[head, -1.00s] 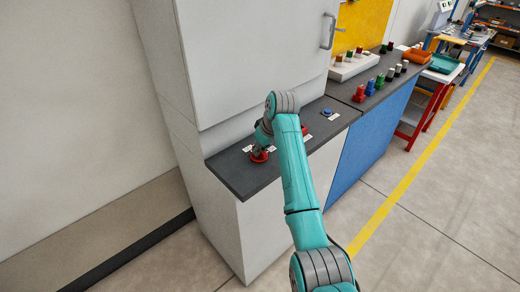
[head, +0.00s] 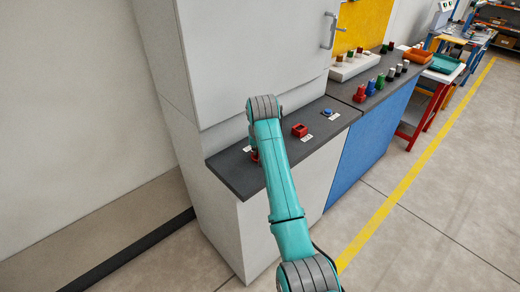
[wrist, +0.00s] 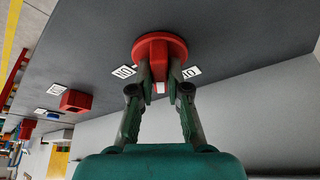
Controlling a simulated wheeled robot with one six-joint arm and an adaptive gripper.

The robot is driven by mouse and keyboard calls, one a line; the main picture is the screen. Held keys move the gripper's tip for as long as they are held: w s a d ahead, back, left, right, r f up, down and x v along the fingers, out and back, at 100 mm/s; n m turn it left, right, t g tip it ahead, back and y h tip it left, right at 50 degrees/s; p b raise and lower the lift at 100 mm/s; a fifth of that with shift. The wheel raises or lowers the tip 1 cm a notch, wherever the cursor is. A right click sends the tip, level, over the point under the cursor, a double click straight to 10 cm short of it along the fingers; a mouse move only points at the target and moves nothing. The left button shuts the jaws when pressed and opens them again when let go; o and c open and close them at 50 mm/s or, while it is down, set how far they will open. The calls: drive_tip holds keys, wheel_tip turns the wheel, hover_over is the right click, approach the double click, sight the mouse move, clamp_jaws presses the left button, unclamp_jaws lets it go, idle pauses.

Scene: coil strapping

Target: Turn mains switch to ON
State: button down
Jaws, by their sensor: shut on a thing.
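The mains switch is a red round knob (wrist: 158,46) on the dark counter top, with a pale mark showing between my fingers in the wrist view. My gripper (wrist: 159,80) is shut on the part of it between the fingertips. One white label (wrist: 123,72) with ON-like lettering lies on the left of the knob, and another label (wrist: 191,72) lies on the right, partly hidden by a finger. In the head view only a sliver of the red switch (head: 254,156) shows beside my arm, which hides the gripper. The exact angle of the switch is hard to tell.
A red block-shaped control (head: 299,130) and a blue button (head: 327,112) sit farther along the counter (head: 235,170), each with a label. A tall grey cabinet (head: 250,60) rises behind. Coloured knobs (head: 370,87) stand on the adjoining blue-fronted bench. The floor in front is clear.

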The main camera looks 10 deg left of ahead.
drive_tip(key=m+h, duration=0.2)
drive_tip(key=m, duration=0.3)
drive_tip(key=shift+a+m, duration=0.15)
drive_tip(key=shift+m, duration=0.15)
drive_tip(key=m+h, duration=0.1)
drive_tip(key=m, duration=0.1)
drive_tip(key=m+h, duration=0.1)
drive_tip(key=m, duration=0.2)
drive_tip(key=shift+g, duration=0.4)
drive_tip(key=c, duration=1.1)
unclamp_jaws()
drive_tip(key=shift+c, duration=0.2)
drive_tip(key=v, duration=1.2)
drive_tip(key=shift+w, duration=0.1)
